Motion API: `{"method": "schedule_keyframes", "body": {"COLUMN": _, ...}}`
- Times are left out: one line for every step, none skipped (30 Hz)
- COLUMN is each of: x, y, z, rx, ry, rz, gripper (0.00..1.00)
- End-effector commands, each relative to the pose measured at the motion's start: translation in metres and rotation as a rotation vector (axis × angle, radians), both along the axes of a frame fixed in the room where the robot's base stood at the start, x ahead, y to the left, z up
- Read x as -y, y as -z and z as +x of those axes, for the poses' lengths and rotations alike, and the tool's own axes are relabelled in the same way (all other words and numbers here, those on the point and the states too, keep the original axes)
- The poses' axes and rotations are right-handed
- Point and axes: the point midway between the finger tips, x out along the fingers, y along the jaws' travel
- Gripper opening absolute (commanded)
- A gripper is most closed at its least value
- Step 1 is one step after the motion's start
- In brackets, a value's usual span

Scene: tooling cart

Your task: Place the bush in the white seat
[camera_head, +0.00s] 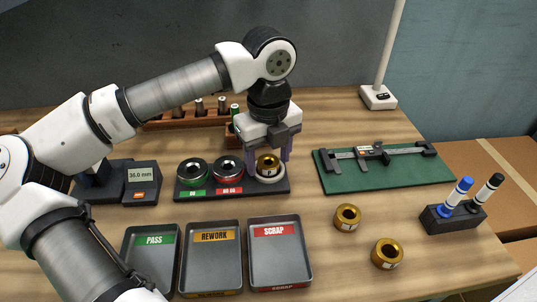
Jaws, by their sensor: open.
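A brass bush (267,164) is at the white seat (266,180), the right one of the ring positions on the dark gauge block (232,191). The bush appears upright, within or just over the white ring; I cannot tell exactly how deep it sits. My gripper (268,162) points down over the white seat, with its fingers on either side of the bush, open. Two more brass bushes lie on the table at the right, one nearer the middle (347,217) and one closer to the front (387,253).
Green (194,172) and red (228,168) ring gauges sit left of the white seat. PASS (150,262), REWORK (211,262) and SCRAP (280,262) trays stand in front. A caliper lies on a green mat (430,178) at right. A marker holder (452,218) and a digital readout (140,181) flank the area.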

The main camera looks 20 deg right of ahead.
Motion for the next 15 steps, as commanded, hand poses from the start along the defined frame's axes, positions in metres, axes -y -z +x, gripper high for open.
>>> {"method": "schedule_keyframes", "body": {"x": 0.0, "y": -0.005, "z": 0.0, "rx": 0.0, "ry": 0.001, "rz": -0.001, "gripper": 0.59}}
{"method": "schedule_keyframes", "body": {"x": 0.0, "y": -0.006, "z": 0.0, "rx": 0.001, "ry": 0.0, "rz": 0.0, "gripper": 0.59}}
{"method": "schedule_keyframes", "body": {"x": 0.0, "y": -0.011, "z": 0.0, "rx": 0.002, "ry": -0.001, "rz": 0.0, "gripper": 0.59}}
{"method": "schedule_keyframes", "body": {"x": 0.0, "y": -0.016, "z": 0.001, "rx": 0.003, "ry": -0.001, "rz": -0.001, "gripper": 0.59}}
{"method": "schedule_keyframes", "body": {"x": 0.0, "y": -0.022, "z": 0.001, "rx": 0.004, "ry": -0.001, "rz": -0.001, "gripper": 0.59}}
{"method": "schedule_keyframes", "body": {"x": 0.0, "y": -0.03, "z": 0.0, "rx": 0.004, "ry": -0.001, "rz": -0.001, "gripper": 0.59}}
{"method": "schedule_keyframes", "body": {"x": 0.0, "y": -0.037, "z": 0.001, "rx": 0.005, "ry": -0.001, "rz": 0.001, "gripper": 0.59}}
{"method": "schedule_keyframes", "body": {"x": 0.0, "y": -0.044, "z": 0.001, "rx": 0.005, "ry": -0.002, "rz": 0.001, "gripper": 0.59}}
{"method": "schedule_keyframes", "body": {"x": 0.0, "y": -0.053, "z": 0.0, "rx": 0.005, "ry": -0.002, "rz": 0.001, "gripper": 0.59}}
{"method": "schedule_keyframes", "body": {"x": 0.0, "y": -0.06, "z": 0.001, "rx": 0.005, "ry": -0.003, "rz": 0.0, "gripper": 0.59}}
{"method": "schedule_keyframes", "body": {"x": 0.0, "y": -0.067, "z": 0.001, "rx": 0.005, "ry": -0.002, "rz": 0.0, "gripper": 0.59}}
{"method": "schedule_keyframes", "body": {"x": 0.0, "y": -0.075, "z": 0.0, "rx": 0.004, "ry": -0.002, "rz": 0.0, "gripper": 0.59}}
{"method": "schedule_keyframes", "body": {"x": 0.0, "y": -0.082, "z": 0.0, "rx": 0.004, "ry": -0.002, "rz": 0.0, "gripper": 0.59}}
{"method": "schedule_keyframes", "body": {"x": 0.0, "y": -0.088, "z": 0.0, "rx": 0.004, "ry": -0.002, "rz": -0.001, "gripper": 0.59}}
{"method": "schedule_keyframes", "body": {"x": 0.0, "y": -0.095, "z": 0.0, "rx": 0.004, "ry": -0.002, "rz": -0.001, "gripper": 0.59}}
